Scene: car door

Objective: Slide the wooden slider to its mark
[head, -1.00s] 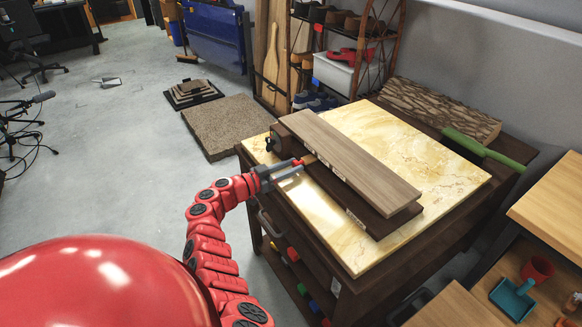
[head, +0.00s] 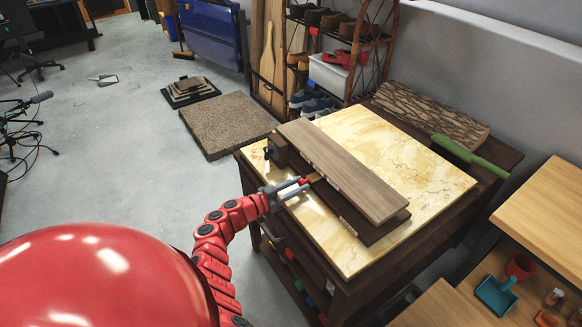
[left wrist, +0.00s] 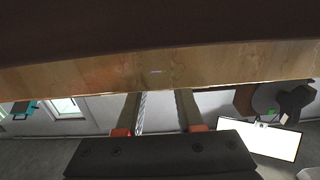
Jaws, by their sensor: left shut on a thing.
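My right gripper is not in view.
The board unit lies on a marble-patterned slab (head: 425,180) on a dark wooden workbench (head: 262,190). A dark block (head: 277,150) stands at the unit's far left end. A green-handled thing (head: 470,157) and a bark-textured slab (head: 430,112) lie behind.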

